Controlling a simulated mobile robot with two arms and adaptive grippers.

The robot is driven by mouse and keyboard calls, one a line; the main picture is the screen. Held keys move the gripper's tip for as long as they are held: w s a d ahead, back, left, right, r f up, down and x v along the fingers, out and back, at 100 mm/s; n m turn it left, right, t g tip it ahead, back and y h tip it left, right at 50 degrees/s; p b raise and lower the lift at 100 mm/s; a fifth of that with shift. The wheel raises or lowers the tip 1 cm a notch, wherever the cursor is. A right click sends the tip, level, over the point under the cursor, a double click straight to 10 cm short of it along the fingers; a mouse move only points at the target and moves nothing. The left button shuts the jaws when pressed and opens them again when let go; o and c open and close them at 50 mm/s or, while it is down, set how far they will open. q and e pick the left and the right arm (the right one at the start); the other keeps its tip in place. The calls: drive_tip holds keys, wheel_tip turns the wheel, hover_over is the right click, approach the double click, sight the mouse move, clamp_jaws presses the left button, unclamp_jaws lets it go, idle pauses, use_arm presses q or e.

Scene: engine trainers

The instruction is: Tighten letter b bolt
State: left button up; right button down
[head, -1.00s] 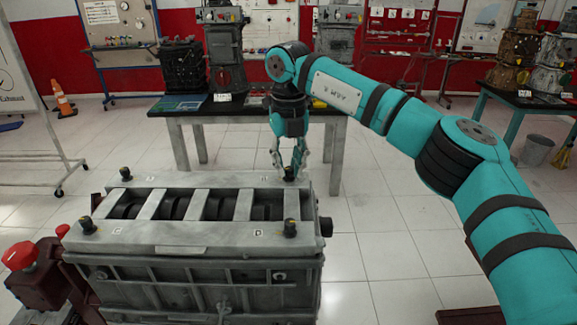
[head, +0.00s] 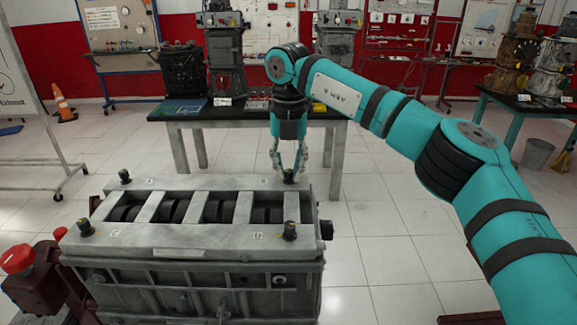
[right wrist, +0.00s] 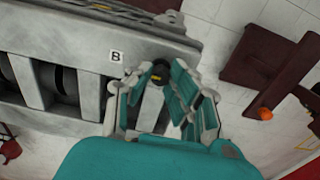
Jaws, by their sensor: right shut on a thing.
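The letter B label (right wrist: 116,56) is on the top of the grey engine block (head: 180,254), beside a dark bolt (right wrist: 159,71) with a yellow mark on its head. In the head view this bolt (head: 289,175) stands at the block's far right corner. My right gripper (head: 289,170) points down over that corner. In the right wrist view its fingers (right wrist: 160,85) are around the bolt head and closed on it. The bolt looks upright in its corner. My left gripper is in neither view.
Other dark bolts stand at the near right corner (head: 290,230), near left corner (head: 85,227) and far left corner (head: 125,176). A red knob (head: 17,258) is left of the block. A black-topped table (head: 240,112) stands behind.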

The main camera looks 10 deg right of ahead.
sight(289, 170)
drive_tip(key=shift+r, duration=0.15)
drive_tip(key=c, duration=1.2)
unclamp_jaws()
drive_tip(key=shift+c, duration=0.2)
wheel_tip(289, 170, up, 12)
drive_tip(key=shift+f, duration=0.1)
